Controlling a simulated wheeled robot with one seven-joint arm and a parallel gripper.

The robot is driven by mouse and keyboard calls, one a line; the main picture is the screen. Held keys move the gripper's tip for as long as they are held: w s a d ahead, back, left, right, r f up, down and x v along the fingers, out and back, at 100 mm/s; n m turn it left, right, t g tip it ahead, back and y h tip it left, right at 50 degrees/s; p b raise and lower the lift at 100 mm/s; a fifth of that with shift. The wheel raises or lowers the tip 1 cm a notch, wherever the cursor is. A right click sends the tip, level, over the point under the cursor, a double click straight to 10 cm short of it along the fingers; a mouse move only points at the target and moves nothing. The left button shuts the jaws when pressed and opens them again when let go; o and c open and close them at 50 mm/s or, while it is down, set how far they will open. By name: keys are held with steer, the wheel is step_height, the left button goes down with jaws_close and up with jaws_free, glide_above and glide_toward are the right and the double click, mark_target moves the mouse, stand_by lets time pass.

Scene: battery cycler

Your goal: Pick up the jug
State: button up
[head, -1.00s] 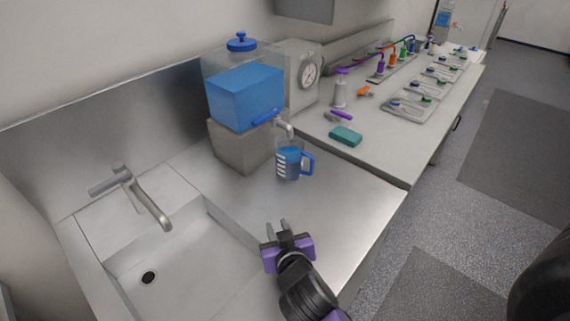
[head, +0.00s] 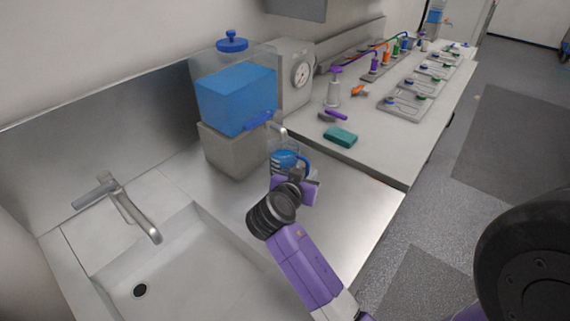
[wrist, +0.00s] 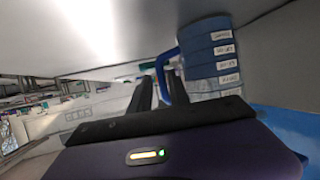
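The jug (head: 283,161) is clear with blue liquid and a blue handle. It stands on the steel counter below the dispenser tap, its lower part hidden by my gripper (head: 298,177). In the wrist view the jug (wrist: 210,55) shows white label strips on its side, and its blue handle (wrist: 160,66) points toward my fingers. My gripper (wrist: 158,94) is open, with two dark fingers apart. The handle is at the fingertips, seemingly between them; I cannot tell whether they touch it.
The blue-filled dispenser tank (head: 236,98) stands on a grey block behind the jug. A sink (head: 185,255) with a tap (head: 130,212) is at the left. A teal sponge (head: 341,136) and a pump bottle (head: 334,90) are on the bench behind. Bare counter lies right of my gripper.

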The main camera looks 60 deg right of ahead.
steer(key=x, duration=0.1)
steer(key=p+x, duration=0.1)
steer(key=x, duration=0.2)
steer(key=shift+d+r, duration=0.2)
steer(key=shift+d, duration=0.1)
steer(key=shift+w+d+f, duration=0.15)
steer(key=shift+d+f, duration=0.1)
steer(key=shift+d, duration=0.1)
jaws_close()
steer(key=shift+r, duration=0.1)
stand_by(0.8)
